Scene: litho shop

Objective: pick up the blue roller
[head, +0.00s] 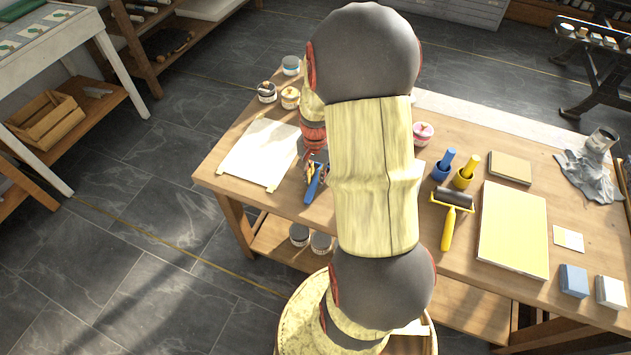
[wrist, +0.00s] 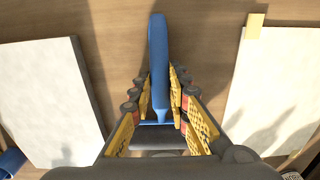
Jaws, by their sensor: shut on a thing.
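The blue roller has a long blue handle (head: 314,185) that shows near the table's front left, beside a white sheet. In the wrist view its handle (wrist: 158,50) points up the picture, and its dark roller (wrist: 155,136) lies at the bottom between the finger pads. My gripper (head: 317,162) is shut on the blue roller, with yellow-padded fingers on both sides of the handle; the fingertips show in the wrist view (wrist: 159,86). My arm hides part of the table. I cannot tell whether the roller touches the tabletop.
A white sheet (head: 258,150) lies left of the gripper. Several cans stand at the table's back left.

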